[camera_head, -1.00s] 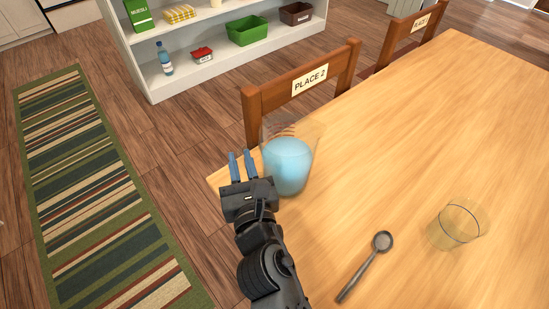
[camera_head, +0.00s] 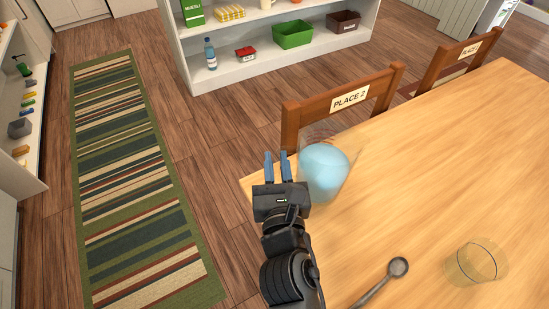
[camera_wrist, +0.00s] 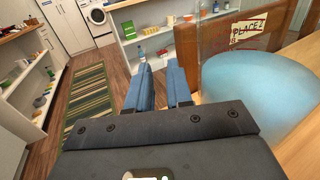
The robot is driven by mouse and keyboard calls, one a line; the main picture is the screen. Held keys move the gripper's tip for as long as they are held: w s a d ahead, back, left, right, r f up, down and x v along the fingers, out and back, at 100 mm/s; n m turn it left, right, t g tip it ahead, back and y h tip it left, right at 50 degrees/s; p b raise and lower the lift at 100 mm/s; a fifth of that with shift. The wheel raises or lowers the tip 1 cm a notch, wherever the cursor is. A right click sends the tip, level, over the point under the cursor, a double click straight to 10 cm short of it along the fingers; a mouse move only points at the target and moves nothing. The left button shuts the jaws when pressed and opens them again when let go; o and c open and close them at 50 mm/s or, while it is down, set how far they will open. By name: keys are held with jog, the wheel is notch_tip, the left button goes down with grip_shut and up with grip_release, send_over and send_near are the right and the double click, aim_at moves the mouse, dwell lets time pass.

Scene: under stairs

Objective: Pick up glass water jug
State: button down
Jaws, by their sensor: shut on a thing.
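The glass water jug (camera_head: 324,172) is clear and holds light blue water. It is at the near left corner of the wooden table, in front of the chair marked PLACE 2. My gripper (camera_head: 279,166) is at the jug's left side, its two blue fingers pointing away from me. In the wrist view the fingers (camera_wrist: 160,85) stand a small gap apart, with the jug (camera_wrist: 258,95) close on the right. The gripper is shut on the jug; the clear glass part between the fingers is hard to see. I cannot tell whether the jug's base touches the table.
On the table (camera_head: 440,170) are an empty glass (camera_head: 476,263) and a spoon (camera_head: 385,280) to the right. The PLACE 2 chair (camera_head: 345,100) stands close behind the jug. A white shelf (camera_head: 265,60) is farther back. A striped rug (camera_head: 135,180) lies on open floor at left.

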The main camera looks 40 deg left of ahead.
aim_at(316, 167)
jog(key=s+d+r+p, duration=0.5)
jog(key=d+r, duration=0.1)
jog(key=d, duration=0.3)
jog(key=shift+r, duration=0.3)
dwell(0.3)
jog(key=shift+s, duration=0.15)
jog(key=c, duration=1.5)
grip_release()
grip_shut()
